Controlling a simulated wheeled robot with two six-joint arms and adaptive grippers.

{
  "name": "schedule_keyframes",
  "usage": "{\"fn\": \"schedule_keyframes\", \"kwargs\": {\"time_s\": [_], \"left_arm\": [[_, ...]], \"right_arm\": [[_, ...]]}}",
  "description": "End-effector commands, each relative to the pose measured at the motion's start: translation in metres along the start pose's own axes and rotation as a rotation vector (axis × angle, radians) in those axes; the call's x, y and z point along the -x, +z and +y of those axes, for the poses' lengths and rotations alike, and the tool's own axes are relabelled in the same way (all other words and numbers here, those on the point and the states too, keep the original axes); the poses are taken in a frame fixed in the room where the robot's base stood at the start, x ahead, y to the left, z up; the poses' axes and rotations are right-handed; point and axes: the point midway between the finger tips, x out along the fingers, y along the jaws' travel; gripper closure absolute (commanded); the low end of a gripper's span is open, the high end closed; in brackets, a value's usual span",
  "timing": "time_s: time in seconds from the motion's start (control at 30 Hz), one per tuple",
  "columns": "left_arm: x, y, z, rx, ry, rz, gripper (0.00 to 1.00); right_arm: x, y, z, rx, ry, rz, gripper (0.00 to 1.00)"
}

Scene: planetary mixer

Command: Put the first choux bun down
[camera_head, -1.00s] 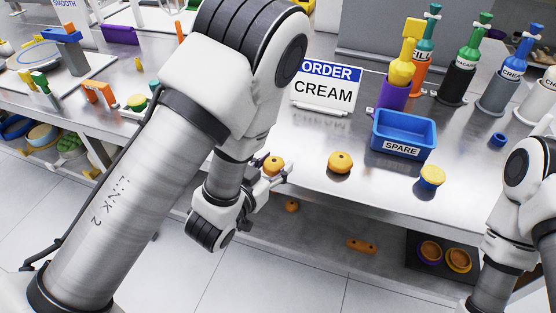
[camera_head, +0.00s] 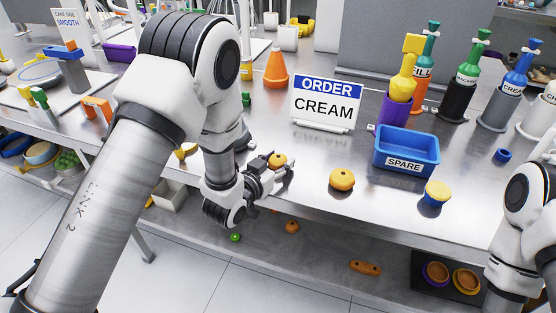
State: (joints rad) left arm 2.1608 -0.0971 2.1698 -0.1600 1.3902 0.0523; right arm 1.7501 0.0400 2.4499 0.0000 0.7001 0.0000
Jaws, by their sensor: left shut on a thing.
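An orange choux bun (camera_head: 277,160) is between the fingers of my left gripper (camera_head: 276,170), which is shut on it near the table's front edge. I cannot tell whether the bun touches the table. A second orange bun (camera_head: 341,180) sits on the table to the right of the gripper. A third bun, yellow-orange, (camera_head: 438,188) rests on a small blue base (camera_head: 432,202) farther right. My right arm shows at the right edge, but its gripper is out of view.
A blue SPARE bin (camera_head: 408,146) stands behind the buns. An ORDER CREAM sign (camera_head: 325,103) stands behind the gripper. Several piping bottles, one in a purple holder (camera_head: 394,112), stand at the back right. The steel table (camera_head: 310,160) is clear between gripper and sign.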

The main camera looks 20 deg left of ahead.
Motion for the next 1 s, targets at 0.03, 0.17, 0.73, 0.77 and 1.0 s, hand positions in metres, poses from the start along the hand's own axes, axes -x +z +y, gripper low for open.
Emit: {"fn": "schedule_keyframes", "kwargs": {"time_s": [0.03,0.17,0.73,0.77,1.0], "left_arm": [[0.0,0.001,0.0,0.0,0.0,0.0,0.65],[-0.001,0.006,0.0,0.0,0.0,0.0,0.65],[0.023,0.005,0.0,0.002,-0.001,-0.002,0.25],[0.03,0.005,0.0,0.002,-0.001,-0.002,0.25],[0.072,0.001,0.0,0.001,-0.001,-0.002,0.2]], "right_arm": [[-0.001,0.0,0.0,0.0,0.0,0.0,0.6],[-0.005,0.0,0.0,0.0,0.0,0.0,0.6],[-0.008,0.0,0.0,0.0,0.0,0.0,0.6],[-0.009,0.0,0.0,0.0,0.0,0.0,0.6],[-0.015,0.0,0.0,0.0,0.0,0.0,0.6]]}}
